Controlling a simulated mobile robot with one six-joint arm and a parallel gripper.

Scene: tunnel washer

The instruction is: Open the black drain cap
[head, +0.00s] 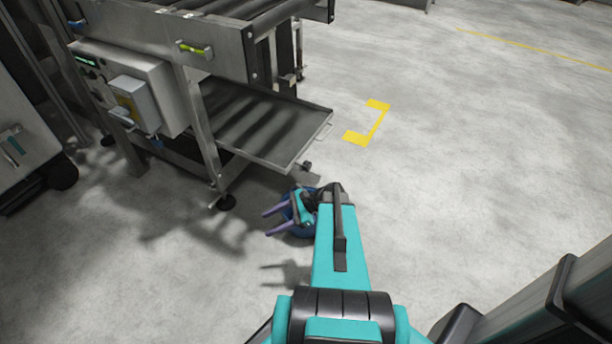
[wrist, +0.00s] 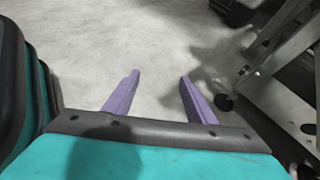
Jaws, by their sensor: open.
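A small black piece (head: 307,166) sits at the near right corner of the low metal tray (head: 315,138), beside a short grey part. It looks like the drain cap, but it is too small to tell how it is set. I cannot make it out in the wrist view. My gripper (head: 266,223) is open and empty, low over the floor, below and left of that corner, with its purple fingers pointing left. In the wrist view my gripper (wrist: 160,76) has only bare floor between its fingers.
A control box (head: 135,102) hangs above. Floor at right is clear, with yellow marking (head: 375,124).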

